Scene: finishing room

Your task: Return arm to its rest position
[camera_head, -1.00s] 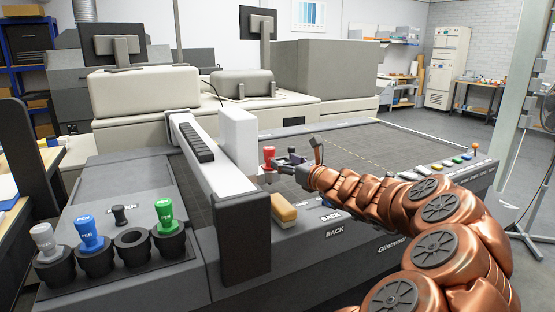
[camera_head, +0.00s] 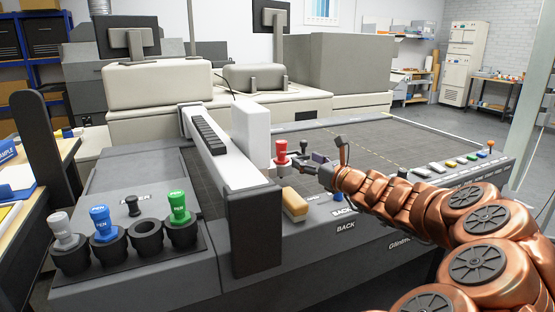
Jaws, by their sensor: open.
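My copper-coloured arm (camera_head: 398,195) reaches in from the lower right over the flat cutting table (camera_head: 390,155). At its end, my gripper (camera_head: 297,158) is open, small in the picture, with its fingers pointing left. A red pen tool (camera_head: 281,154) stands upright at the white tool head (camera_head: 250,138), just left of the fingertips. The gripper is beside the red tool; I cannot tell whether any finger touches it. Nothing shows lifted in the gripper.
A holder row at the left carries a grey tool (camera_head: 64,231), a blue pen (camera_head: 103,222) and a green pen (camera_head: 179,207); one ring (camera_head: 147,235) is empty. The gantry beam (camera_head: 220,155) crosses beside the gripper. A yellow-topped block (camera_head: 295,204) lies on the front edge.

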